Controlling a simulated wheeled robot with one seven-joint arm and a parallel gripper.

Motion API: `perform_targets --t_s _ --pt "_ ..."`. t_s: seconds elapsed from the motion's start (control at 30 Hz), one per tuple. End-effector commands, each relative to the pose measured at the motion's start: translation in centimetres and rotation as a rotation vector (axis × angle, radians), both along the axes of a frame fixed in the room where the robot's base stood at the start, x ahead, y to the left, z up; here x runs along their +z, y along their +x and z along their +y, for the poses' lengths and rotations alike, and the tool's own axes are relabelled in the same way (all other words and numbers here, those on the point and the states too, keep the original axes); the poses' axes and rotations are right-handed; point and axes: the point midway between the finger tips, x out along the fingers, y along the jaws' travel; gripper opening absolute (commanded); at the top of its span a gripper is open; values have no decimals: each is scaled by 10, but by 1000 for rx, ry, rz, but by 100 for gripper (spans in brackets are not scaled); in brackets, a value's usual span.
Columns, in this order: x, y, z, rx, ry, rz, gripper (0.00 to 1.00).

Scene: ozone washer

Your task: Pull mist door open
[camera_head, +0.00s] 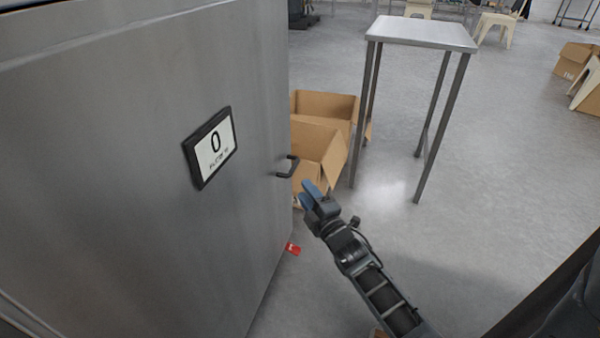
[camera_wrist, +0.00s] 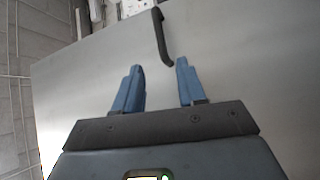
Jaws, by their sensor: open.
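The mist door (camera_head: 110,150) is a large grey metal panel filling the left of the head view, with a framed display reading 0 (camera_head: 212,147). It looks shut, though I cannot be sure. Its dark bar handle (camera_head: 288,167) is near the right edge. In the wrist view the handle (camera_wrist: 161,38) stands ahead of the fingertips on the metal face (camera_wrist: 230,70). My gripper (camera_head: 310,192) has blue fingers and is just below and right of the handle. In the wrist view my gripper (camera_wrist: 160,80) is open and empty, apart from the handle.
Open cardboard boxes (camera_head: 325,104) stand on the floor behind the handle. A metal table (camera_head: 422,33) is at the back right. A small red object (camera_head: 293,249) is low by the door's edge. The floor (camera_head: 490,150) to the right is clear.

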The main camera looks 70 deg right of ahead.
Motion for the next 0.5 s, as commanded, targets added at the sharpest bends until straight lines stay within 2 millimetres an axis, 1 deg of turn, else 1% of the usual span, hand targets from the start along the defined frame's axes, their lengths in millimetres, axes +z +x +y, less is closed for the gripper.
perform_targets --t_s 0.03,0.1,0.27,0.5 --pt "-6 3 -11 -17 -19 6 40" --pt "-6 4 -19 -32 -38 15 40" --pt "-4 12 -30 -40 -51 21 40" --pt "2 40 -53 -38 -48 18 40"
